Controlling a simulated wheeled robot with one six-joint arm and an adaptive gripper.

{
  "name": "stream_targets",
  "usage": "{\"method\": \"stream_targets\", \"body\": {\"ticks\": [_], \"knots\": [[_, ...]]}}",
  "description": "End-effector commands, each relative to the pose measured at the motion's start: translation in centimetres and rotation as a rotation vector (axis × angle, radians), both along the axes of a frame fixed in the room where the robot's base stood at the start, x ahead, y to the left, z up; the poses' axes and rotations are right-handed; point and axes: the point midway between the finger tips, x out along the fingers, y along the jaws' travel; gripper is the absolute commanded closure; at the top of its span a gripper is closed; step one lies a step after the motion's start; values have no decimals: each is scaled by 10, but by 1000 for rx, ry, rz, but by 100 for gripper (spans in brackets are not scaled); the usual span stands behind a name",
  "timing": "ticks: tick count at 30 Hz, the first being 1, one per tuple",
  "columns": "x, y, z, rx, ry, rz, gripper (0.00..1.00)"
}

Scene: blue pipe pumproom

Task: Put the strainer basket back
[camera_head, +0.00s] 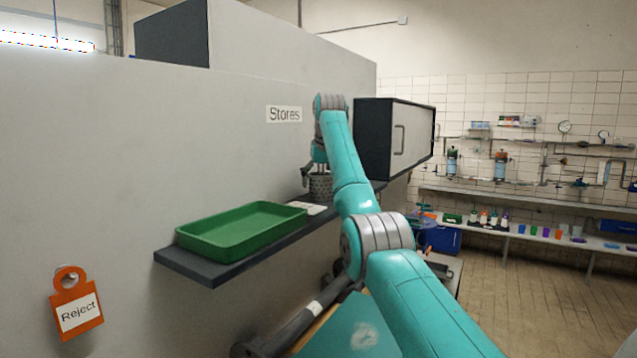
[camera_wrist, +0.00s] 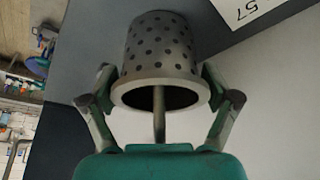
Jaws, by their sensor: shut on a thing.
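The strainer basket (camera_wrist: 158,52) is a grey metal cup with rows of dark holes and a thick rim. In the wrist view a rod runs from it toward my palm. My gripper (camera_wrist: 160,88) is shut on the basket, one finger on each side near the rim. In the head view the basket (camera_head: 320,186) is at the dark shelf, below my gripper (camera_head: 318,170). I cannot tell whether it touches the shelf. The basket's place of use is not recognisable in these frames.
A green tray (camera_head: 243,232) sits on the dark shelf (camera_head: 215,272), with a white label (camera_head: 308,208) beside it. A grey cabinet (camera_head: 398,138) stands right of my gripper. A "Stores" sign (camera_head: 285,114) and an orange "Reject" tag (camera_head: 76,303) are on the wall. Open floor lies right.

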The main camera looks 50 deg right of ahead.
Motion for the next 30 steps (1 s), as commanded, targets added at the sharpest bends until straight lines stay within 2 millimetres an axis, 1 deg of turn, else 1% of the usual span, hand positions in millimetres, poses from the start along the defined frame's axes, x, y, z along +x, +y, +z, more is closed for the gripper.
{"method": "stream_targets", "body": {"ticks": [4,8,9,10,20,23,26,30], "knots": [[0,0,1,-1,-1,0,58],[0,0,-2,0,0,0,58],[0,0,-2,0,0,0,5],[0,0,-2,0,0,0,0],[0,0,-1,0,0,0,0],[0,1,3,-1,-1,0,0],[0,7,13,-2,-1,3,0],[0,22,37,-3,-3,7,0]]}}
